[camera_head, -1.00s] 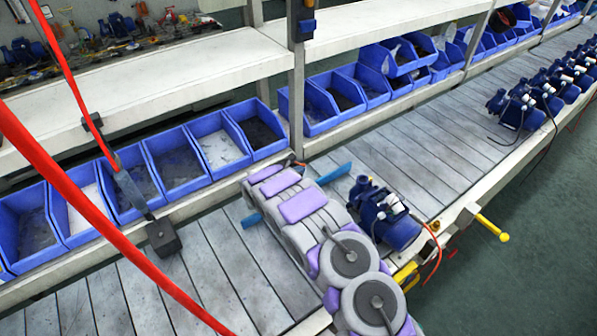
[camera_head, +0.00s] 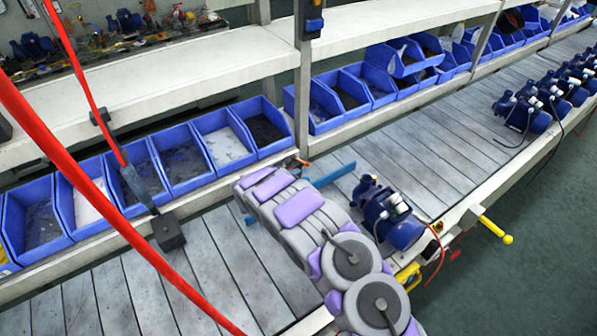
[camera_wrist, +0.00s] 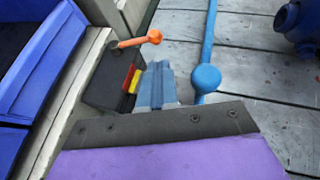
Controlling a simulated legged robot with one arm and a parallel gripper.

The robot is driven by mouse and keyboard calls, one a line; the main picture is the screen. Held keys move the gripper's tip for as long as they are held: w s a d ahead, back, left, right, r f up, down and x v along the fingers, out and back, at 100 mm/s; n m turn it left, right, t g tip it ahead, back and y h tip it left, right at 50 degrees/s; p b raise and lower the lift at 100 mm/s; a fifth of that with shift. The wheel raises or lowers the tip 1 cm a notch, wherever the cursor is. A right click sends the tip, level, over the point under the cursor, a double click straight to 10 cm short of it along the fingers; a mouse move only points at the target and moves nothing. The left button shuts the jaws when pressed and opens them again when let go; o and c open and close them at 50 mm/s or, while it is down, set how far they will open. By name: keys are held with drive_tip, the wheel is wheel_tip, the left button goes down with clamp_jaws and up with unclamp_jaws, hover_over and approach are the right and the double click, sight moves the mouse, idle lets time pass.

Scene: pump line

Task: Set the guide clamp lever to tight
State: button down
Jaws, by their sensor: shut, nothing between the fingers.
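An orange lever with a round knob (camera_wrist: 153,37), which looks like the guide clamp lever, sticks out from a dark block (camera_wrist: 108,72) beside the rail. Red and yellow marks show on the block's side. The lever also shows in the head view (camera_head: 303,161), small, just beyond my arm. My gripper (camera_wrist: 155,66) is shut and empty. Its grey-blue fingers point at the area just right of the block, a little short of the lever. I cannot tell whether they touch the block. In the head view my arm hides the fingers.
A blue guide bar with a round knob (camera_wrist: 206,78) runs just right of the fingers. A blue pump (camera_head: 388,212) stands on the conveyor right of my arm. Blue bins (camera_head: 182,160) line the back edge. A yellow-handled lever (camera_head: 493,228) juts from the front edge.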

drive_tip(key=s+d+p+v, duration=0.1)
drive_tip(key=d+v, duration=0.1)
drive_tip(key=v, duration=0.8)
drive_tip(key=shift+s, duration=0.4)
drive_tip(key=shift+r, duration=0.1)
drive_tip(key=shift+a, duration=0.15)
